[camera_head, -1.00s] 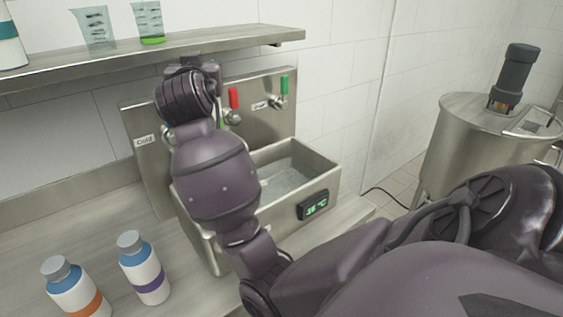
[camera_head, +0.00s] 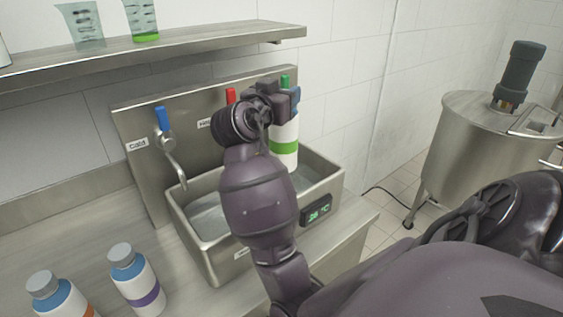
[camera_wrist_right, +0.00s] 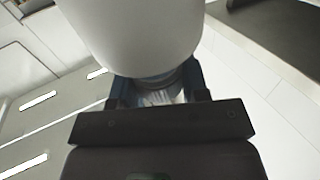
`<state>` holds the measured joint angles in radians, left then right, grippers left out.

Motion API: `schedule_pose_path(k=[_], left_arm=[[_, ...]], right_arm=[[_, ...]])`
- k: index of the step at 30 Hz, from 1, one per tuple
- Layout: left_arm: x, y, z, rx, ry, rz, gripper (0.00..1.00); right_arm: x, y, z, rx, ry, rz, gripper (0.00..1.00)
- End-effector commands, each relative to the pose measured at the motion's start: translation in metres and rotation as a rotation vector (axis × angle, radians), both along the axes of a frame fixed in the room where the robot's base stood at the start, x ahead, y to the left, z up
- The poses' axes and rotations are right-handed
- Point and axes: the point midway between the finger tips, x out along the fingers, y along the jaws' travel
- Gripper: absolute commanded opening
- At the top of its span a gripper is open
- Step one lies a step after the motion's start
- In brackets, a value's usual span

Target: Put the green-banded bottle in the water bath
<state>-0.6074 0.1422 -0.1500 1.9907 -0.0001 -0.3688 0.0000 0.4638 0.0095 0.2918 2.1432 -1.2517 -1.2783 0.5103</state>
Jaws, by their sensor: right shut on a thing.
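The green-banded bottle (camera_head: 284,143) is white with a green band. It hangs upright over the right part of the water bath (camera_head: 207,247), a steel basin with water in it. My right gripper (camera_head: 284,98) is shut on the bottle near its top; the arm hides part of the grip in the head view. In the right wrist view the white bottle body (camera_wrist_right: 135,30) fills the top middle, and its narrower neck lies between the fingers of the gripper (camera_wrist_right: 158,92). My left gripper is not in view.
A display (camera_head: 317,209) sits on the bath's front. Blue (camera_head: 162,118) and red (camera_head: 231,95) tap handles stand behind it. A purple-banded bottle (camera_head: 137,281) and an orange-banded bottle (camera_head: 56,297) stand at lower left. A shelf (camera_head: 200,45) with beakers hangs above; a steel tank (camera_head: 468,150) stands right.

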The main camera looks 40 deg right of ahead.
Motion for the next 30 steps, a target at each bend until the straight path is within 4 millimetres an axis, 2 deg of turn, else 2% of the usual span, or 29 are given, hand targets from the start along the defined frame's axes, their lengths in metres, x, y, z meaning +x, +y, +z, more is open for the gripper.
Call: schedule_pose_path(k=[1, 12, 16, 23, 30], left_arm=[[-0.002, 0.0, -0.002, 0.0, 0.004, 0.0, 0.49], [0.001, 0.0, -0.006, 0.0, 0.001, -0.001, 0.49], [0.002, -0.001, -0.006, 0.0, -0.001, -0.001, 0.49], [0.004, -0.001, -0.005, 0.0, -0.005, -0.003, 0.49], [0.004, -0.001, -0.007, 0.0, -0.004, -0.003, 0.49]], right_arm=[[0.0, 0.0, -0.012, -0.003, 0.005, 0.0, 0.0], [0.0, 0.0, -0.085, -0.003, 0.003, 0.001, 0.0], [0.0, 0.0, -0.101, -0.003, -0.001, 0.002, 0.0], [0.0, 0.0, -0.116, -0.003, -0.001, 0.002, 0.0], [0.0, 0.0, -0.146, -0.003, 0.0, 0.002, 0.0]])
